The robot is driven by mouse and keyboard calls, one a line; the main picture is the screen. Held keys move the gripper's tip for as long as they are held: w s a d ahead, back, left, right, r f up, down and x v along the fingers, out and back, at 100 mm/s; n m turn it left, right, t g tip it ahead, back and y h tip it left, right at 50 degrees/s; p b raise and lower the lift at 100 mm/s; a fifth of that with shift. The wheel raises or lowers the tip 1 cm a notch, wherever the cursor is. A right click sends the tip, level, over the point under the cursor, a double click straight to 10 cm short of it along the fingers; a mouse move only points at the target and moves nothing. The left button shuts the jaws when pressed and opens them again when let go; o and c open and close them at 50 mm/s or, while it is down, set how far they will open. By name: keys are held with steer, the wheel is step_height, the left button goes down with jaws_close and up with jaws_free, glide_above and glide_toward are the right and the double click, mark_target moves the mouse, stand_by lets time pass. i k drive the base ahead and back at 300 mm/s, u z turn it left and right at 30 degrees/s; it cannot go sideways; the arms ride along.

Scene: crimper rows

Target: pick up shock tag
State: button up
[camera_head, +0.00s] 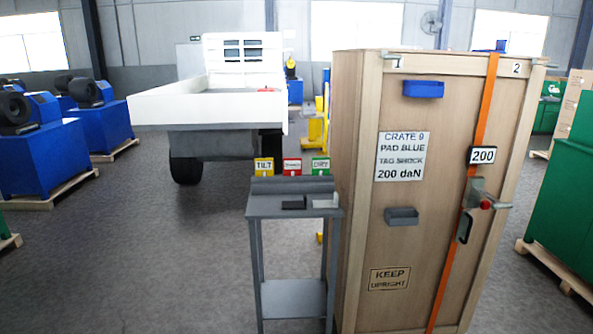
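Three small tags stand in a row on the raised back ledge of a grey stand (267,211). The left one is a yellow tag (264,167) that reads TILT. The middle one is a red tag (292,167) with a white label too small to read surely; it may be the shock tag. The right one is a green tag (320,166) with a label that is hard to read. The tags sit apart from each other. My gripper is not in view.
A tall wooden crate (345,190) stands right of the stand; its sign (402,157) reads CRATE 9, PAD BLUE, TAG SHOCK, 200 daN. An orange strap with a ratchet (478,195) runs down it. A white truck (190,108) stands behind. Floor at left front is clear.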

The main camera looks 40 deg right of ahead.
mark_target(292, 166)
steer(key=i, duration=0.85)
steer(key=u, duration=0.05)
